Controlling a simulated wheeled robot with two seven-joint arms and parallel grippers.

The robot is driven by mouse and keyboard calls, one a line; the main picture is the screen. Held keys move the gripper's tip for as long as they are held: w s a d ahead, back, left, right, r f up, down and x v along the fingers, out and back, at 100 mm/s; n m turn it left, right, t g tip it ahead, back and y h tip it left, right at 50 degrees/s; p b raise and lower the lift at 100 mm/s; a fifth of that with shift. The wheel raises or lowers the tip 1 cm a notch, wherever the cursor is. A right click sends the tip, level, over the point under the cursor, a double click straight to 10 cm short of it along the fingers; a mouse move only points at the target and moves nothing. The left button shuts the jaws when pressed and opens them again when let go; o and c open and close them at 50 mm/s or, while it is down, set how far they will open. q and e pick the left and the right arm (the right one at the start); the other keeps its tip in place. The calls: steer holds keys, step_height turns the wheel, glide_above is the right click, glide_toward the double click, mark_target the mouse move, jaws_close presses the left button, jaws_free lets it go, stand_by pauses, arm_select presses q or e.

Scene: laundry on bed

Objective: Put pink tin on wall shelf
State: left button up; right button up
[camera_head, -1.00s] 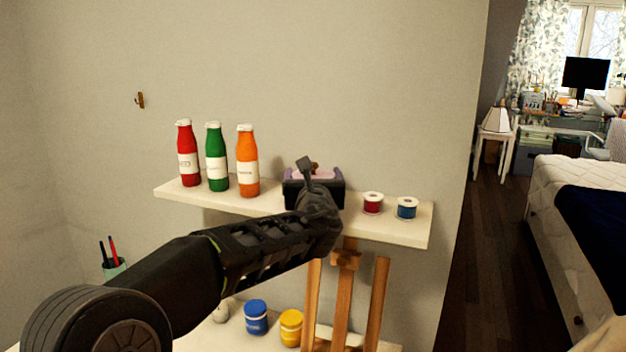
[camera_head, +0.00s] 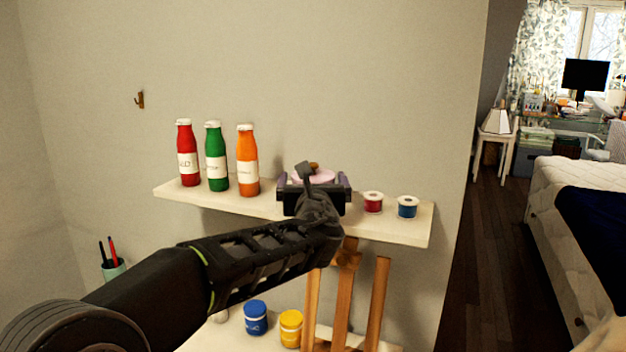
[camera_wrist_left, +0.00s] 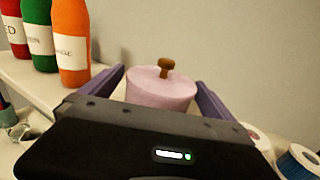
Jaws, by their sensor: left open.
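The pink tin (camera_wrist_left: 162,88) has a lid with a brown knob and stands upright on the wall shelf (camera_head: 400,230). It is between the orange bottle and the red spool. In the head view only the top of the tin (camera_head: 316,174) shows above my left gripper (camera_head: 314,180). In the left wrist view the purple fingers of my left gripper (camera_wrist_left: 162,92) are spread on either side of the tin, with visible room beside it. The gripper is open. The tin's lower part is hidden behind the gripper body. My right gripper is not in view.
Red, green and orange bottles (camera_head: 247,162) stand on the shelf's left. A red spool (camera_head: 373,202) and a blue spool (camera_head: 407,207) stand close on its right. Below are blue and yellow jars (camera_head: 290,328) and a wooden easel (camera_head: 376,300). A bed (camera_head: 560,230) is at right.

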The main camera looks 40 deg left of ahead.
arm_select(q)
steer(key=b+v, duration=0.1)
steer(key=v, duration=0.8)
steer(key=shift+d, duration=0.2)
steer(key=shift+s, duration=0.1)
